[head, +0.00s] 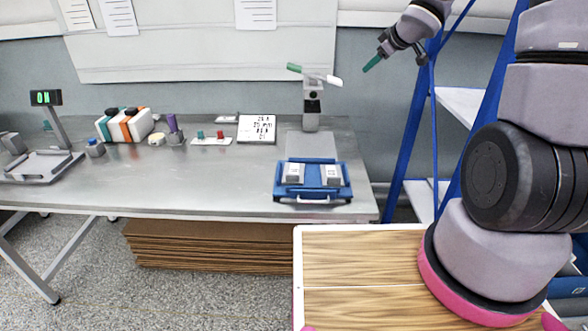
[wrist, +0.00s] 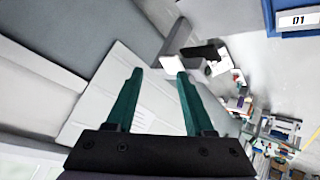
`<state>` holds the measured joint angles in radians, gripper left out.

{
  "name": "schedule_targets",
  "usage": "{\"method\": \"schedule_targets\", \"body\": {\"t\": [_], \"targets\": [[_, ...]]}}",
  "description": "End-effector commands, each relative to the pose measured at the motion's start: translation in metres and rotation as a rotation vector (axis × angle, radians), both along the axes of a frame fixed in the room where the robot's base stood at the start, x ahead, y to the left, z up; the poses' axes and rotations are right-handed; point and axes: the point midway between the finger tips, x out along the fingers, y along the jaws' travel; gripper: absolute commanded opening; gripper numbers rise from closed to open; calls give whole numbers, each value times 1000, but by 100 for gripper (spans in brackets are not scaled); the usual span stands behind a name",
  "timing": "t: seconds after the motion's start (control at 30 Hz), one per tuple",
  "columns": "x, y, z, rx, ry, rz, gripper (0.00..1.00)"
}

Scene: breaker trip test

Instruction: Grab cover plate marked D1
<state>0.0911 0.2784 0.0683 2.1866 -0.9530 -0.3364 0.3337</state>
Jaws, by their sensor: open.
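A light plate marked D1 (wrist: 298,20) shows at the top right corner of the wrist view, partly cut off, against a blue tray (wrist: 272,12). In the head view the blue tray (head: 312,193) sits near the table's right front edge. It holds two pale grey blocks, a left one (head: 293,173) and a right one (head: 331,176); their marks are too small to read there. My gripper (head: 372,64) is raised above and right of the tray, well apart from it. In the wrist view its teal fingers (wrist: 158,80) are spread with nothing between them.
A grey stand (head: 311,110) with green and white ends on top rises behind the tray. A blue ladder-like frame (head: 408,130) is at the right. The table between is partly clear.

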Motion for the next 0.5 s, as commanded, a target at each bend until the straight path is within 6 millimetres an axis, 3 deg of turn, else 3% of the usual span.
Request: {"method": "schedule_targets", "body": {"t": [0.03, 0.13, 0.3, 0.4, 0.5], "targets": [[6, 13, -33, 8, 23, 96, 53], [5, 46, -89, 44, 59, 312, 53], [-35, 93, -179, 172, 147, 665, 53], [-69, 110, -217, 259, 198, 835, 53], [-99, 120, -241, 336, 239, 961, 53]]}}
